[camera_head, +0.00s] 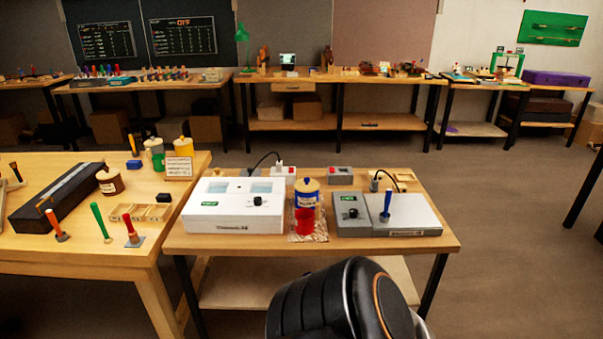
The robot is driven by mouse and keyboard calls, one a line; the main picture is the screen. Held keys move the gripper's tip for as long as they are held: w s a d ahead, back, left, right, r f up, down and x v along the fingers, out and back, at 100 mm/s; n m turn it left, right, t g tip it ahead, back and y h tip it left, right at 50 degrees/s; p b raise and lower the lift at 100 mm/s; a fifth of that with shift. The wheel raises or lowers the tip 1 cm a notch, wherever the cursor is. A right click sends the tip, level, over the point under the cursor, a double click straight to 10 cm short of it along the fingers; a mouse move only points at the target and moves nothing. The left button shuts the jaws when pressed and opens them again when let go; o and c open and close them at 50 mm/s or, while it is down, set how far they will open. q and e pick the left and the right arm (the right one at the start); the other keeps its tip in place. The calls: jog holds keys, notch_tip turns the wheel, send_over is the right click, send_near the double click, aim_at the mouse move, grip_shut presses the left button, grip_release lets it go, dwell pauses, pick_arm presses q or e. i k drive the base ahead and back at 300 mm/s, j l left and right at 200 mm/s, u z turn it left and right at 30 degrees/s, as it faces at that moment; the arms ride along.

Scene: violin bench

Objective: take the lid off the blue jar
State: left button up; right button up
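The blue jar (298,200) stands upright on the small wooden table, between a white device and a grey device. A red cup-like object (304,221) stands directly in front and hides the jar's lower part. Neither of my grippers shows in the head view. A black rounded part, which looks like one of my arm links, rises at the bottom centre in front of the table.
The white device (232,222) is left of the jar; the grey device (405,223) with a blue-handled tool (387,203) is right. A patterned mat (321,236) lies under the red object. Another workbench (75,245) at left holds tools and jars. Floor is clear at right.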

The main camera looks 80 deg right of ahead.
aim_at(307, 185)
jog(key=z, duration=2.6)
